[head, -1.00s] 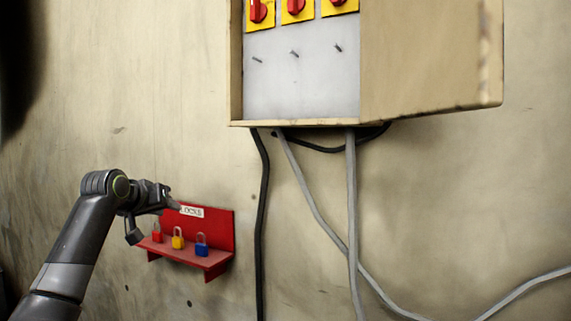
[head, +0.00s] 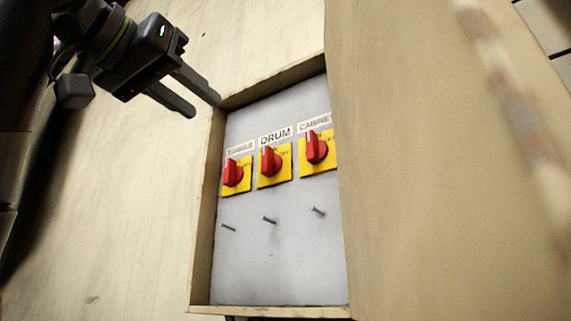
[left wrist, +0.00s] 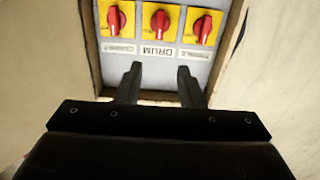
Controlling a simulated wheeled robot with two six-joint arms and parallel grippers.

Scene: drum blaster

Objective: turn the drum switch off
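The drum switch (head: 271,161) is a red knob on a yellow plate, under a label reading DRUM, in the middle of a row of three in an open box. Its handle looks roughly upright in the head view. In the left wrist view, which is upside down, the drum switch (left wrist: 160,22) is beyond the fingertips, centred between them. My left gripper (head: 206,106) is at the box's upper left edge, apart from the switch. In the left wrist view its fingers (left wrist: 162,74) are spread with nothing between them. My right gripper is in neither view.
Similar red switches sit on either side, the left one (head: 233,173) and the cabinet one (head: 317,148). Several metal pegs (head: 269,220) stick out below. The box has a raised wooden rim (head: 203,220). Its open door (head: 430,190) blocks the right side.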

